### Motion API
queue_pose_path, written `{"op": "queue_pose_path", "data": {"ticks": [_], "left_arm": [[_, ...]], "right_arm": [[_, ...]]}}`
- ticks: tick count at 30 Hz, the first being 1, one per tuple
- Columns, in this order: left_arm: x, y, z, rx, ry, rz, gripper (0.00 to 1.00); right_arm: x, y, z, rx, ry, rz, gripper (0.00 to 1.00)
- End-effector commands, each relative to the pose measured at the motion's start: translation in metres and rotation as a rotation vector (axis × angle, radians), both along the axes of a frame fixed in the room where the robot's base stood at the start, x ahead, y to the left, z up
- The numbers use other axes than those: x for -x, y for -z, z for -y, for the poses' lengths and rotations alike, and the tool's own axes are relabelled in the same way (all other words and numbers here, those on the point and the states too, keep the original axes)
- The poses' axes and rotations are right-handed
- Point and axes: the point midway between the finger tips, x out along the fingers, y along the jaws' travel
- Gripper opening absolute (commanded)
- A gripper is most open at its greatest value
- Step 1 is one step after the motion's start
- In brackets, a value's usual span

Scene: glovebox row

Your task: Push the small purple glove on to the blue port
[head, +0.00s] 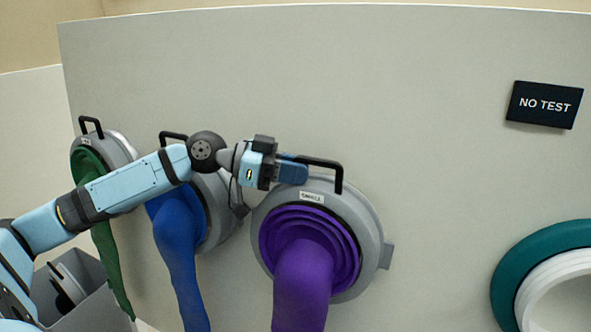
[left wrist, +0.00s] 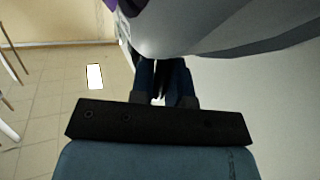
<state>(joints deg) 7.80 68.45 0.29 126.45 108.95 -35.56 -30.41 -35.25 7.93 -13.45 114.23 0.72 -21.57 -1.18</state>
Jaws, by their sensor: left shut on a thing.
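The small purple glove (head: 302,283) hangs from a grey ring (head: 372,225) with a black handle (head: 337,176) on top and a label reading SMALL. My left gripper (head: 298,169) is shut on the left end of that handle. In the left wrist view its dark fingers (left wrist: 163,82) show below the grey ring (left wrist: 220,25), with a bit of purple at the top left. The ring is close to the pale wall; whether it touches a port is hidden behind it. No bare blue port shows clearly. My right gripper is out of view.
A blue glove (head: 178,240) and a green glove (head: 104,245) hang in grey rings to the left, behind my left arm. A teal ring with a white inside (head: 510,265) is at the lower right. A NO TEST sign (head: 544,105) is on the wall (head: 420,90). A grey bin (head: 95,300) stands lower left.

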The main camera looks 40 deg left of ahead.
Motion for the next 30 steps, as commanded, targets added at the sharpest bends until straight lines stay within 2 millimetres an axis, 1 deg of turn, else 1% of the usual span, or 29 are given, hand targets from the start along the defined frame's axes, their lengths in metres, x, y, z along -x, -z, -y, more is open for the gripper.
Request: {"op": "queue_pose_path", "data": {"ticks": [1, 16, 30], "left_arm": [[0.000, -0.003, 0.000, 0.004, -0.001, 0.003, 0.00], [0.001, -0.005, 0.000, 0.003, -0.002, 0.005, 0.00], [0.014, -0.006, 0.003, 0.002, 0.000, 0.003, 0.00]], "right_arm": [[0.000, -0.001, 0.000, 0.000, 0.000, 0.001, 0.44], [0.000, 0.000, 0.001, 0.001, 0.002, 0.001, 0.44], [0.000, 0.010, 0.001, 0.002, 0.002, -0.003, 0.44]]}}
